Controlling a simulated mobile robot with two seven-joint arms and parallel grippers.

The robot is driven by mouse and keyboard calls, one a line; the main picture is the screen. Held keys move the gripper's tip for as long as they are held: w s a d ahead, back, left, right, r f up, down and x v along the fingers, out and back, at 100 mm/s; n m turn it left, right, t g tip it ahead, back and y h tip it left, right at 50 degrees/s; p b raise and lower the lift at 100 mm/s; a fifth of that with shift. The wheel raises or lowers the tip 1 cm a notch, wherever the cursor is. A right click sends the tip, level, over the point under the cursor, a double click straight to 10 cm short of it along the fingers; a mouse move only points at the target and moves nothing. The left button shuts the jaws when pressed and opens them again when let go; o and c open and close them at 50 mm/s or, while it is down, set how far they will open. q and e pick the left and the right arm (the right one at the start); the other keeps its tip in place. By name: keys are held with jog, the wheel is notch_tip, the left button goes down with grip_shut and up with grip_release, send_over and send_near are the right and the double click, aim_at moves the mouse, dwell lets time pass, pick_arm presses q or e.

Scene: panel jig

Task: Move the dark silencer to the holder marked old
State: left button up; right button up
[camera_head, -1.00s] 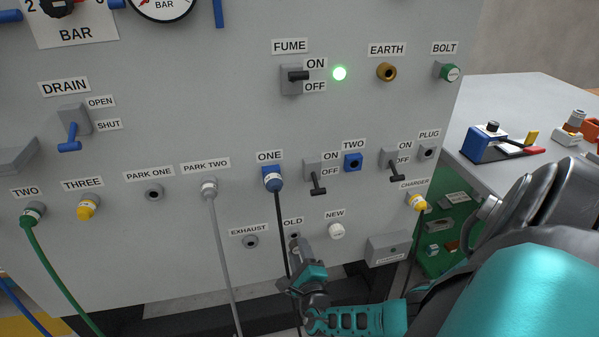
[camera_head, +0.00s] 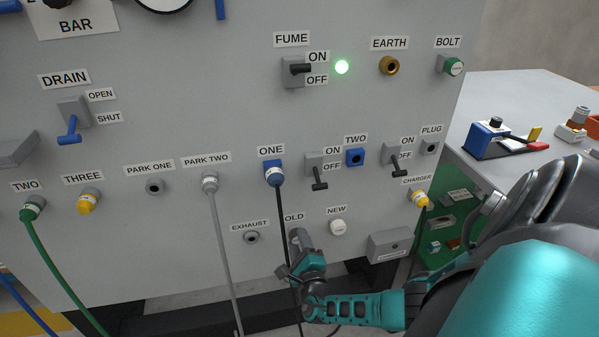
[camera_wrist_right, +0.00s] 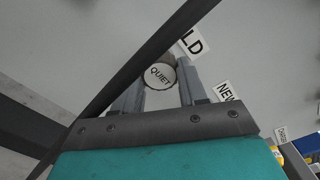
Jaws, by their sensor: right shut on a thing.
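My right gripper (camera_head: 297,240) is at the panel just below and beside the OLD label (camera_head: 293,217), and its fingers cover the holder there. In the right wrist view the gripper (camera_wrist_right: 160,82) is shut on the silencer (camera_wrist_right: 160,74), a round piece with a pale end face reading QUIET and a darker side. The silencer is hidden behind the gripper in the head view. Whether it is seated in the OLD holder cannot be told. A pale round piece (camera_head: 338,227) sits under the NEW label. My left gripper is not in view.
The black cable (camera_head: 282,225) from port ONE hangs close by the gripper and crosses the wrist view. The EXHAUST port (camera_head: 251,236) is open, to the left. A grey box (camera_head: 389,244) juts out at lower right. A grey hose (camera_head: 222,250) hangs from PARK TWO.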

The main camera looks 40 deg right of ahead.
jog(key=shift+w+d, duration=0.15)
jog(key=shift+w, duration=0.05)
jog(key=o, duration=1.3)
jog(key=p+v, duration=0.2)
jog(key=v, duration=1.1)
jog(key=shift+w, duration=0.1)
jog(key=shift+f, duration=0.1)
